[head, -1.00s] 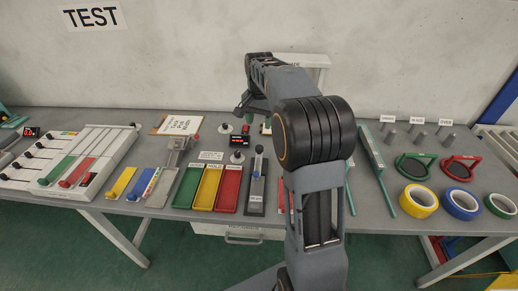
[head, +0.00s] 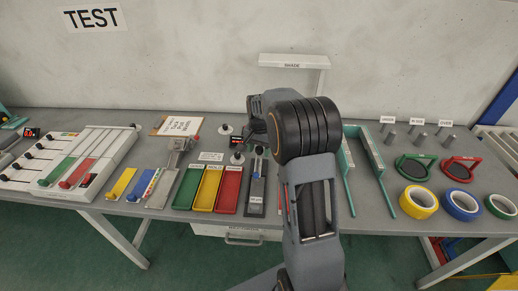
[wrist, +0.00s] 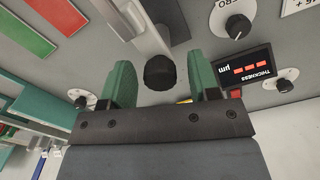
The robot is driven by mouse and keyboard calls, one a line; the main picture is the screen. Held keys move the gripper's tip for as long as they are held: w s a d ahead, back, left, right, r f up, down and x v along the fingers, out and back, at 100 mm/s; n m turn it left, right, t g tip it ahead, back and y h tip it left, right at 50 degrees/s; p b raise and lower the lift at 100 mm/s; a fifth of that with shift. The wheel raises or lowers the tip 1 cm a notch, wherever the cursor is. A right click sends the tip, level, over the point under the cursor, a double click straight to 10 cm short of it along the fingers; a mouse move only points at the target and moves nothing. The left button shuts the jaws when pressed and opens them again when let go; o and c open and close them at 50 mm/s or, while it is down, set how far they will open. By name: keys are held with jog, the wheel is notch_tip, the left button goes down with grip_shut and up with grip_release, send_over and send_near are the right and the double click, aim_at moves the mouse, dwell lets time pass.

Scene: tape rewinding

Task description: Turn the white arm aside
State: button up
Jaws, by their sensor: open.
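In the wrist view a pale grey-white bar (wrist: 138,22) runs down from the top edge, and a round black knob (wrist: 160,72) shows at its lower end. My gripper (wrist: 165,80) has its green fingers spread, one on each side of the knob, with gaps on both sides. I cannot tell how far the knob is below the fingertips. In the head view an upright lever (head: 258,164) stands on a dark grey plate (head: 256,198) left of my arm. My fingers are hidden there.
A thickness display (wrist: 245,70) and a dial (wrist: 237,25) lie beside the fingers, with small knobs around. Green, yellow and red trays (head: 230,190) stand left of the lever. Teal rails (head: 375,157) and tape rolls (head: 418,202) are on the right.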

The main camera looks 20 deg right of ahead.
grip_shut()
dwell(0.5)
